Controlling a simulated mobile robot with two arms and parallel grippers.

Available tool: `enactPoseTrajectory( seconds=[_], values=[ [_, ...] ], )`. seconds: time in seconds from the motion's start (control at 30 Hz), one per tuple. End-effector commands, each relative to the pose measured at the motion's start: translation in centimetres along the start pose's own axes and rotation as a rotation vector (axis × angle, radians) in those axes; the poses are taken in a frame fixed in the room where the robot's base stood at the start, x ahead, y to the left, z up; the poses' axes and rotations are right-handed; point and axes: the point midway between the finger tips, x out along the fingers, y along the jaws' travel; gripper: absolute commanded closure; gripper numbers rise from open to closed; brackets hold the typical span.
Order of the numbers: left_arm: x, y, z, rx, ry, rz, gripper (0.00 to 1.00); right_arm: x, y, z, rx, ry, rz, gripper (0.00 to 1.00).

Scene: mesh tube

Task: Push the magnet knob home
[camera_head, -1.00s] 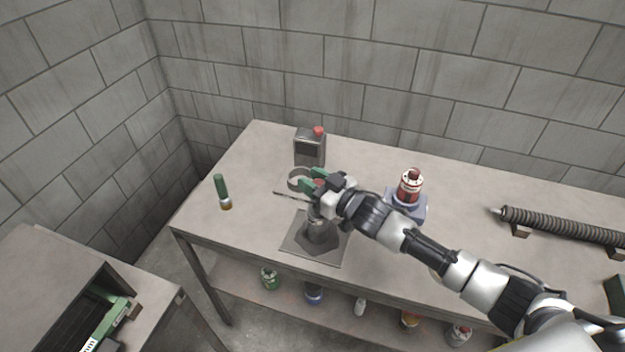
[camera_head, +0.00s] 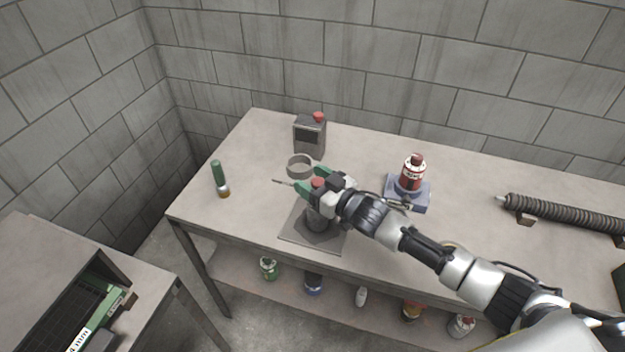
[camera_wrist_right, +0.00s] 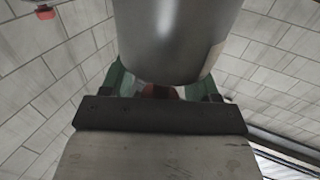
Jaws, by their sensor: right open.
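A dark grey metal stand with a square base plate (camera_head: 293,236) and a short round post sits near the table's front edge. A red knob (camera_head: 317,183) shows above the post, between the green fingers of my right gripper (camera_head: 312,182). The gripper is open, with a finger on either side of the knob. In the right wrist view a wide metal cylinder (camera_wrist_right: 175,40) hides most of the space between the fingers, and only a sliver of red (camera_wrist_right: 160,91) shows below it. I cannot tell whether the fingers touch the knob. My left gripper is not in view.
A green-handled tool (camera_head: 218,172) lies left. A red bottle (camera_head: 412,175) stands on a blue-grey block at right, close to my arm. A spring-wound rod (camera_head: 565,214) lies far right.

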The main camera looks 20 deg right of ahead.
Motion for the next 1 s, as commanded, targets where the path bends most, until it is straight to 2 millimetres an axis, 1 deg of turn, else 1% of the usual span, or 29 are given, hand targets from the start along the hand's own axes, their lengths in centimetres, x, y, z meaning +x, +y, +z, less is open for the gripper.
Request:
enactPoseTrajectory(
  seconds=[0.13, 0.23, 0.5, 0.6, 0.7, 0.83, 1.0],
  values=[
    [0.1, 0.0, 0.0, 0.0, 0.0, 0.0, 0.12, -0.4, 0.0, 0.0, 0.0, 0.001, 0.0, 0.39],
    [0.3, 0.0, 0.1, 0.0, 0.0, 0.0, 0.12, -1.5, 0.1, 0.1, 0.0, 0.0, 0.001, 0.39],
    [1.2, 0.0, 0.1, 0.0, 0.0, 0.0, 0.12, -7.0, 0.0, 0.3, 0.001, -0.003, 0.001, 0.39],
    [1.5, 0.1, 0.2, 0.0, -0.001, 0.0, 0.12, -8.7, 0.0, 0.2, 0.0, -0.002, 0.0, 0.39],
    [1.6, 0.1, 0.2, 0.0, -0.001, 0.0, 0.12, -9.9, 0.0, 0.2, 0.0, -0.001, 0.0, 0.39],
    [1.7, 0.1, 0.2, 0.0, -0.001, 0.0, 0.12, -10.7, 0.0, 0.1, 0.001, 0.0, -0.001, 0.39],
    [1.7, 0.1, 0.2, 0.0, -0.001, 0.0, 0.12, -10.8, 0.0, 0.0, 0.0, 0.001, 0.0, 0.39]
  ],
)
